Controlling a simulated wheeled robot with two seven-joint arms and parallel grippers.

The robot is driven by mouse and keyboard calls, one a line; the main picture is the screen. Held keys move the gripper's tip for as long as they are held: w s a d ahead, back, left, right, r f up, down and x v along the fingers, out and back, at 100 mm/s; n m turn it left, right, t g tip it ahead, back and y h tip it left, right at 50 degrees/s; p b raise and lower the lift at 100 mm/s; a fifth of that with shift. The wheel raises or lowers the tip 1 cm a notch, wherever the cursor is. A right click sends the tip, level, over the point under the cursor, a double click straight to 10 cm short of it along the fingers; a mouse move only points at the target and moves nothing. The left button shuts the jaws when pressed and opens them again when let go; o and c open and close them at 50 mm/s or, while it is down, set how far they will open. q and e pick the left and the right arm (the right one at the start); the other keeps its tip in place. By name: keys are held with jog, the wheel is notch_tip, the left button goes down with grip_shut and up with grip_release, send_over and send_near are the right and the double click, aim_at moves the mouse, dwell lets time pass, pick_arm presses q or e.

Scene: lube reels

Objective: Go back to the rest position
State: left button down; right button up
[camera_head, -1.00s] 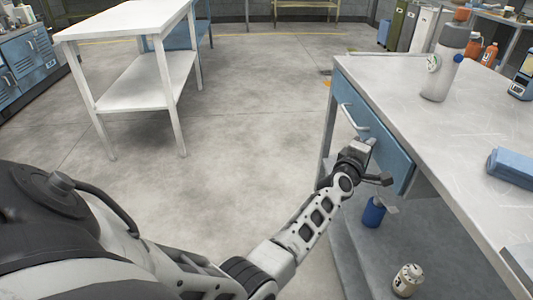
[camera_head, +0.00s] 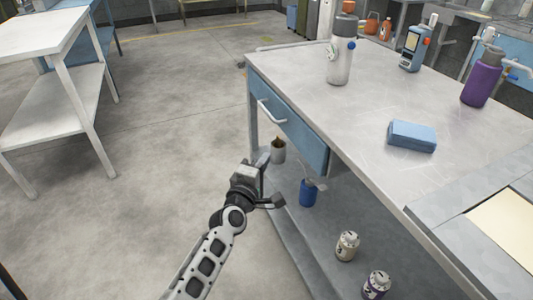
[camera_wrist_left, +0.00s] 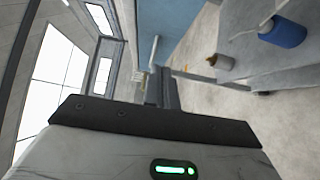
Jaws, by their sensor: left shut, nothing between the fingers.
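My left gripper (camera_head: 264,162) is shut and empty. In the head view it is in front of the workbench, below and to the left of the blue drawer (camera_head: 292,124), apart from its pale bar handle (camera_head: 270,113). The drawer looks closed. In the left wrist view, the shut fingers (camera_wrist_left: 161,88) point toward the blue drawer front (camera_wrist_left: 172,22), with the handle (camera_wrist_left: 153,52) just beyond them. My right gripper is not in view.
The workbench top (camera_head: 330,105) holds a white-grey bottle (camera_head: 340,62), a blue block (camera_head: 412,135) and a purple bottle (camera_head: 482,80). Several containers, including a blue one (camera_head: 308,194), stand on its lower shelf. A white table (camera_head: 40,35) stands left. Open floor (camera_head: 170,110) lies between.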

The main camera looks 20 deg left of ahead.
pick_arm(q)
jog(key=s+d+f+m+g+h, duration=0.1)
jog(key=s+d+f+m+g, duration=0.1)
jog(key=s+m, duration=0.5)
jog(key=s+d+f+m+g+h+p, duration=0.1)
jog(key=s+d+f+m+g, duration=0.1)
jog(key=s+m, duration=0.4)
jog(key=s+d+f+m+g+h+p, duration=0.1)
jog(key=s+d+m, duration=0.4)
jog(key=s, duration=0.8)
jog(key=f+m+g+h, duration=0.1)
jog(key=m+g, duration=0.1)
jog(key=shift+f+m, duration=0.3)
jog(key=shift+f, duration=0.05)
